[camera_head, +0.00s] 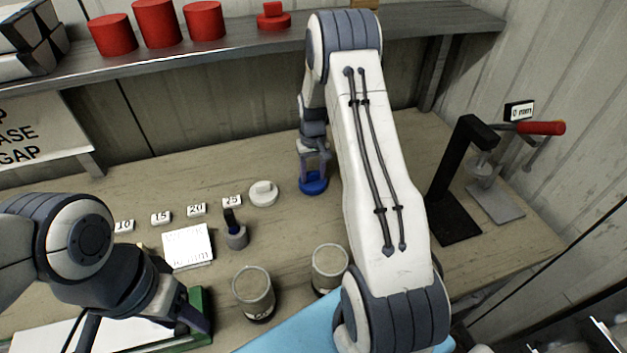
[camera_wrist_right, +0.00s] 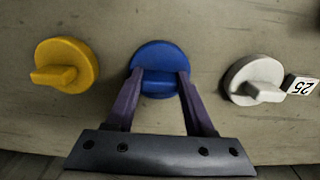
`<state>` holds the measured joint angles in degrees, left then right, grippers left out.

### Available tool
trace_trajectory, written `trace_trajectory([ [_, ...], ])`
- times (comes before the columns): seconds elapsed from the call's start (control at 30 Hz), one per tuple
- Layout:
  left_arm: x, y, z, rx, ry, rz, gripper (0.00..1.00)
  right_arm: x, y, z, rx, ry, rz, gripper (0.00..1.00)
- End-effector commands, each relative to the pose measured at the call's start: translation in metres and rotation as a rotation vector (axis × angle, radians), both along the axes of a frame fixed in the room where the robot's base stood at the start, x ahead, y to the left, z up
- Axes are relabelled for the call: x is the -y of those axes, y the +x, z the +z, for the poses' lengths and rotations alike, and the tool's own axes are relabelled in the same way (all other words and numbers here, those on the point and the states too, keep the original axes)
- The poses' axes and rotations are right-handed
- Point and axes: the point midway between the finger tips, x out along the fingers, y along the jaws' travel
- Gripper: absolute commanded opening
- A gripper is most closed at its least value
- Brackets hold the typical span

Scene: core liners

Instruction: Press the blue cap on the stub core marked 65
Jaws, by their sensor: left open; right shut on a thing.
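The blue cap (camera_head: 313,187) sits on the wooden bench, and in the right wrist view the blue cap (camera_wrist_right: 158,54) lies between my fingers. My right gripper (camera_head: 313,152) is shut on it from above; its fingers also show in the right wrist view (camera_wrist_right: 160,76). Two grey stub cores stand upright near the bench front: a left one (camera_head: 254,284) and a right one (camera_head: 329,262). Dark marks show low on the left core, but I cannot read them surely. My left gripper (camera_head: 196,312) is open and empty at lower left, beside a green-edged tray (camera_head: 202,298).
A white cap (camera_head: 263,192) lies left of the blue one; a yellow cap (camera_wrist_right: 66,64) shows only in the right wrist view. Number tags (camera_head: 161,218), a small dark tool (camera_head: 235,233) and a note (camera_head: 188,246) lie left. A lever press (camera_head: 457,190) stands right.

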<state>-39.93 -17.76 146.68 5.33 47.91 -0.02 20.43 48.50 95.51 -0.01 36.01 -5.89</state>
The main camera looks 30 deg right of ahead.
Motion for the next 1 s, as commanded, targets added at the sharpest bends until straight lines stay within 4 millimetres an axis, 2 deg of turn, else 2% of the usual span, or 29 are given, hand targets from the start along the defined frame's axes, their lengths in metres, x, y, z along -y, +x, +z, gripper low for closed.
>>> trace_trajectory([
  [0.7, 0.000, 0.000, 0.045, 0.000, 0.000, 0.000, 0.50, 0.000, 0.000, 0.058, 0.000, 0.000, 0.000, 0.09],
  [1.0, 0.000, 0.000, 0.044, 0.000, 0.000, 0.000, 0.50, 0.000, 0.000, 0.058, 0.000, 0.000, 0.000, 0.09],
])
